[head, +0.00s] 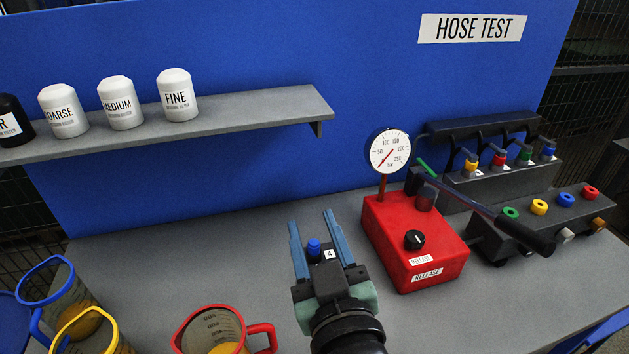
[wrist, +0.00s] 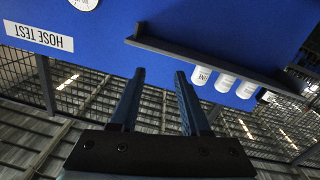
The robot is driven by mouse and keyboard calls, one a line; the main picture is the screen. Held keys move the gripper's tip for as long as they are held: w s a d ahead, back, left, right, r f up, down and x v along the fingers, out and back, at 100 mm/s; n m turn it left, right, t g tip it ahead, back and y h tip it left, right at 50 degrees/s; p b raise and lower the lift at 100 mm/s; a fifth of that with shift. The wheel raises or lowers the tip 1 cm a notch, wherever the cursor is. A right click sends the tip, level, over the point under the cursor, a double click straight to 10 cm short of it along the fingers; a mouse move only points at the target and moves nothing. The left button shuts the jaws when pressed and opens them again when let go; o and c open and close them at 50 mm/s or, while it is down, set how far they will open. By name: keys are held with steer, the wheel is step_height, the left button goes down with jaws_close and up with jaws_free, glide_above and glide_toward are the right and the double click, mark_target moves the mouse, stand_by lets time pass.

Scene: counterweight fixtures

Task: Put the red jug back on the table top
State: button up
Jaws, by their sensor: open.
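The red jug (head: 213,330) stands at the bottom of the head view, clear-walled with a red rim and handle and something amber inside. Its lower part is cut off by the picture edge, so what it rests on does not show. The grey table top (head: 220,260) spreads beyond it. My gripper (head: 310,217) is to the right of the jug and above the table, its blue fingers apart. In the wrist view my gripper (wrist: 159,73) is open and empty, and the jug is not seen there.
A blue jug (head: 45,282) and a yellow jug (head: 85,325) stand at lower left. A red gauge box (head: 415,240) and a valve block (head: 510,180) stand right of my gripper. A shelf (head: 240,105) carries several canisters. The table's left-middle is clear.

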step_height(320, 180, up, 18)
steer(key=f+m+t+h, duration=0.1)
steer(key=t, duration=0.4)
steer(key=s+r+m+t+h, duration=0.1)
steer(key=s+r, duration=0.3)
steer(key=r, duration=0.5)
steer(key=s+r+m+t+h, duration=0.2)
steer(key=s+r+t, duration=0.2)
steer(key=r, duration=0.4)
steer(key=shift+s+r+m, duration=0.4)
steer(key=shift+s, duration=0.15)
steer(key=shift+d+r, duration=0.1)
steer(key=shift+r, duration=0.05)
